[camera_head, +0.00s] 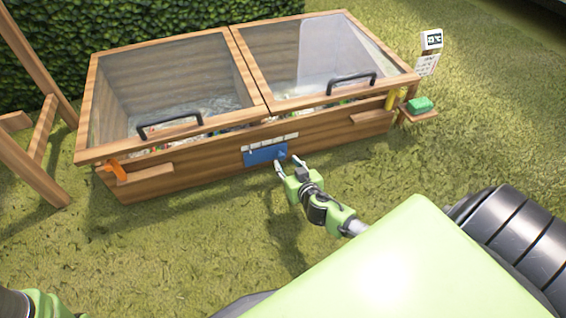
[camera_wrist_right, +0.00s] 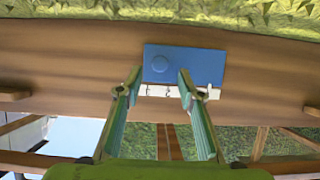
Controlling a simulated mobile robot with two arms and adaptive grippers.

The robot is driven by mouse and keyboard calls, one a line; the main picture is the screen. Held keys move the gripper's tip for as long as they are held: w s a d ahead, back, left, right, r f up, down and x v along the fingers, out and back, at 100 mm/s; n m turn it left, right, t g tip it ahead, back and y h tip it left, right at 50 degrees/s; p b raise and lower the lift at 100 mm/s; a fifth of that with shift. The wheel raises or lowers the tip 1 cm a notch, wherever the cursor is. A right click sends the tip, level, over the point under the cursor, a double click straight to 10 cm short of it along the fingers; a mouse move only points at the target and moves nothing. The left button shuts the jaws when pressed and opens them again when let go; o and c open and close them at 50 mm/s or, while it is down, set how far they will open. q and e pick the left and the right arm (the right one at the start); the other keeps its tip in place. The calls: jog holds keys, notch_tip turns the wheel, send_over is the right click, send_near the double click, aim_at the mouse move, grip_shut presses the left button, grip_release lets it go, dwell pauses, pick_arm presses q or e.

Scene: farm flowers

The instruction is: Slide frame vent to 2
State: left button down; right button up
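The frame vent is a blue plate (camera_head: 262,155) with a round blue knob (camera_head: 282,154) on the front board of a wooden cold frame. A white scale strip (camera_head: 270,142) runs along its upper edge. In the upside-down wrist view, the plate (camera_wrist_right: 205,64) and knob (camera_wrist_right: 160,63) lie just beyond the fingers, and the strip (camera_wrist_right: 207,91) carries small marks, one like a 2. My right gripper (camera_head: 288,164) is open and empty in front of the knob; its fingers (camera_wrist_right: 158,76) stand apart. Contact is not clear. My left gripper is out of view.
The cold frame has two glazed lids with black handles (camera_head: 351,83) (camera_head: 169,123). An orange item (camera_head: 117,169) is at its left end. A green block (camera_head: 420,104) rests on a side shelf at right. Wooden posts stand at left; grass in front is open.

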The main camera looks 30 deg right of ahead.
aim_at(282, 157)
jog(key=shift+b+x, duration=0.8)
jog(key=shift+x, duration=1.55)
jog(key=shift+r, duration=0.1)
